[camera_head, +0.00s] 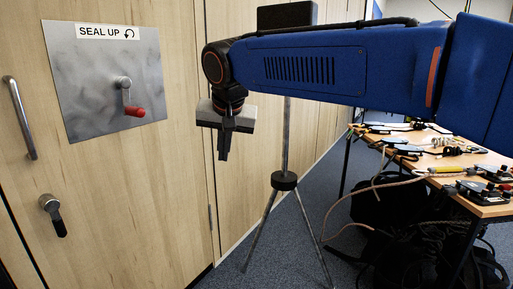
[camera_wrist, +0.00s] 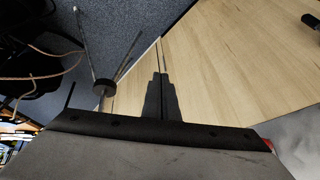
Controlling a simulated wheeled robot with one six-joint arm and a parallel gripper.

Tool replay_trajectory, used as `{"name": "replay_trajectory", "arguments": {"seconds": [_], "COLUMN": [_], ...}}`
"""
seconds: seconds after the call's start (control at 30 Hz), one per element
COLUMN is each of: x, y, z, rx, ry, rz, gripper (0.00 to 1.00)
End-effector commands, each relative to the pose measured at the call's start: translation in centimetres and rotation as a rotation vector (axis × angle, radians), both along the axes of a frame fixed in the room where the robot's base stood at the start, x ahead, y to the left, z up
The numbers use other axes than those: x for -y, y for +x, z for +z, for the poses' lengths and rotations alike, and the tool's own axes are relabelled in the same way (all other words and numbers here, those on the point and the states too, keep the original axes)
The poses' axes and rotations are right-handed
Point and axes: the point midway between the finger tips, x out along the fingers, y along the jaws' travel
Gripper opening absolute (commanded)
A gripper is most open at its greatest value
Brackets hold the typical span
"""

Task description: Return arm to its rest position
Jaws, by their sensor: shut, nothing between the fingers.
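My gripper (camera_head: 224,146) hangs from my blue arm, fingers pointing down, in front of the wooden cabinet doors. Its fingers are shut with nothing between them. It is to the right of a metal panel (camera_head: 92,95) labelled "SEAL UP" and apart from it. The panel has a crank with a red handle (camera_head: 135,111), which hangs low and to the right. In the wrist view, the shut fingers (camera_wrist: 161,82) show over the wooden door, and a small piece of red shows at the right edge of my gripper body.
A tripod stand (camera_head: 285,181) stands behind my gripper. A table (camera_head: 484,208) with several devices and cables is at the right, with dark bags (camera_head: 385,225) under it. The cabinet door has a long handle (camera_head: 20,118) and a lever handle (camera_head: 53,214). Carpet floor (camera_head: 325,190) lies between.

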Motion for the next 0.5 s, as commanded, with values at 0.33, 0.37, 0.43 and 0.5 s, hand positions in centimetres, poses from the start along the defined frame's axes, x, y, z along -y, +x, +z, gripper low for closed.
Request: {"name": "replay_trajectory", "arguments": {"seconds": [0.33,0.37,0.43,0.5], "x": [17.7,19.0,21.9,24.5], "y": [-4.5,-5.2,-6.7,-8.4], "z": [-4.7,-5.2,-6.6,-8.0], "rx": [-0.018,-0.019,-0.023,-0.027], "ry": [-0.066,-0.07,-0.082,-0.092], "rz": [-0.012,-0.012,-0.013,-0.015], "gripper": [0.0,0.0,0.0,0.0]}}
